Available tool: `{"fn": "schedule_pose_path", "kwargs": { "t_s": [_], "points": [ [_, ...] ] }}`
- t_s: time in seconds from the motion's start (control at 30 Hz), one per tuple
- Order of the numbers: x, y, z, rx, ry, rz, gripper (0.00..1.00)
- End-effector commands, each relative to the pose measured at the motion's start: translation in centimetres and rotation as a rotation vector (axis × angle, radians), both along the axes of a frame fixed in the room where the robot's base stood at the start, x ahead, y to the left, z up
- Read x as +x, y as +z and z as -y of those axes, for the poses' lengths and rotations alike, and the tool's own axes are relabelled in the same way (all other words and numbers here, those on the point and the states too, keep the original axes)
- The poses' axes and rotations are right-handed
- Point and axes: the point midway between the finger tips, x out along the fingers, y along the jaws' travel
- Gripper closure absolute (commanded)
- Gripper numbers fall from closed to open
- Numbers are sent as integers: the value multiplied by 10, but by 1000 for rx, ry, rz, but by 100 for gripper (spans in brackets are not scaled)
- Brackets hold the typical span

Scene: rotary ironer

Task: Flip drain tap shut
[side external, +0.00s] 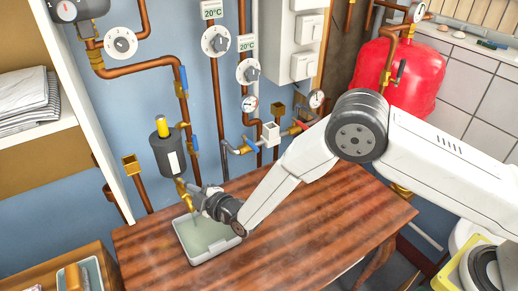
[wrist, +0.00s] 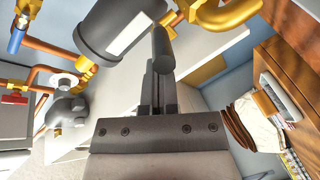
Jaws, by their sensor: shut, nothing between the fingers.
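The drain tap (side external: 181,190) is a small brass fitting below a dark grey canister (side external: 168,154) with a yellow top and a white label. My gripper (side external: 194,197) is at the tap, just right of it, above the tray. In the wrist view, my gripper (wrist: 160,88) is shut and empty. A dark rounded bar (wrist: 163,48), perhaps the tap's lever, shows right at the fingertips; I cannot tell whether they touch. The canister (wrist: 112,32) is up and left of it, and a curved brass pipe (wrist: 232,18) is up and right. The lever's angle is unclear.
A pale tray (side external: 198,258) with greenish liquid sits under the tap on the wooden table (side external: 300,225). Copper pipes and a blue-handled valve (side external: 184,80) are on the wall behind. A red tank (side external: 395,75) stands at the back right. The table's middle is clear.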

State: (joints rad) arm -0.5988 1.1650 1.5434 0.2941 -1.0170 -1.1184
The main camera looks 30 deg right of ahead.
Motion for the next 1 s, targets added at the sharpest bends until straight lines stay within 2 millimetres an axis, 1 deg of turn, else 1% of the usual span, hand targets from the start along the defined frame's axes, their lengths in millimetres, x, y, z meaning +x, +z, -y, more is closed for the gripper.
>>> {"fn": "schedule_pose_path", "kwargs": {
  "t_s": [0.03, 0.13, 1.0],
  "points": [
    [1, 0, 4, -2, 20, -1, 100],
    [2, 0, 7, -1, 72, -1, 100],
    [18, 0, 33, 0, 525, 2, 100]
  ]
}}
